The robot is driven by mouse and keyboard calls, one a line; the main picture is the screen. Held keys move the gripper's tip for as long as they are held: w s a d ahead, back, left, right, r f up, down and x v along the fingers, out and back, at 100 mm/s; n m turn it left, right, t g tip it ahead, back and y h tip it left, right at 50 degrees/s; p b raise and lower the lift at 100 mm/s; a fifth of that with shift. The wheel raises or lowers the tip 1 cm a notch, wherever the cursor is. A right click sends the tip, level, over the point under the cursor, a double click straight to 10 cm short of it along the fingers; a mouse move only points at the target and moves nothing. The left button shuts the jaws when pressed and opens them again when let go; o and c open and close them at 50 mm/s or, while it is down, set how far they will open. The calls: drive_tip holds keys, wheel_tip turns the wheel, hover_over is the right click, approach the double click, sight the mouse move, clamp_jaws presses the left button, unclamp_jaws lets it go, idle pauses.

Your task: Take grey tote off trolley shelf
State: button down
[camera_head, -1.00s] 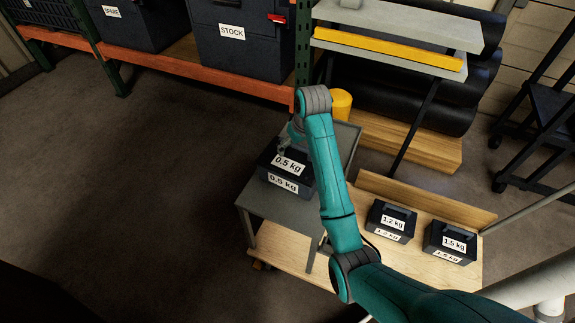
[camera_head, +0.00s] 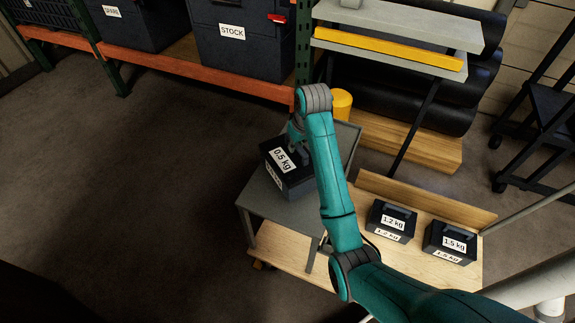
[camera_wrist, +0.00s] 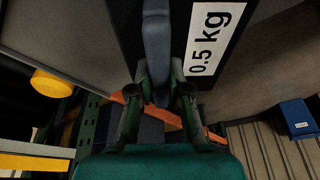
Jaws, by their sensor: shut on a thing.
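The grey tote (camera_head: 290,182), dark grey with white "0.5 kg" labels, is over the grey top shelf of the trolley (camera_head: 253,202) in the head view. It sits tilted in the picture. My gripper (camera_wrist: 160,98) is shut on the tote's handle bar (camera_wrist: 157,50), as the wrist view shows. The tote's label (camera_wrist: 212,38) shows beside the handle there. In the head view my arm hides part of the tote's right side. I cannot tell whether its underside touches the shelf.
Two dark boxes marked 1.2 kg (camera_head: 390,221) and 1.5 kg (camera_head: 450,241) stand on a wooden surface to the right. A yellow cylinder (camera_head: 341,104) stands behind the trolley. A rack with large bins (camera_head: 240,45) is at the back. Floor to the left is clear.

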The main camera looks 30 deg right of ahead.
drive_tip(key=shift+r, duration=1.8)
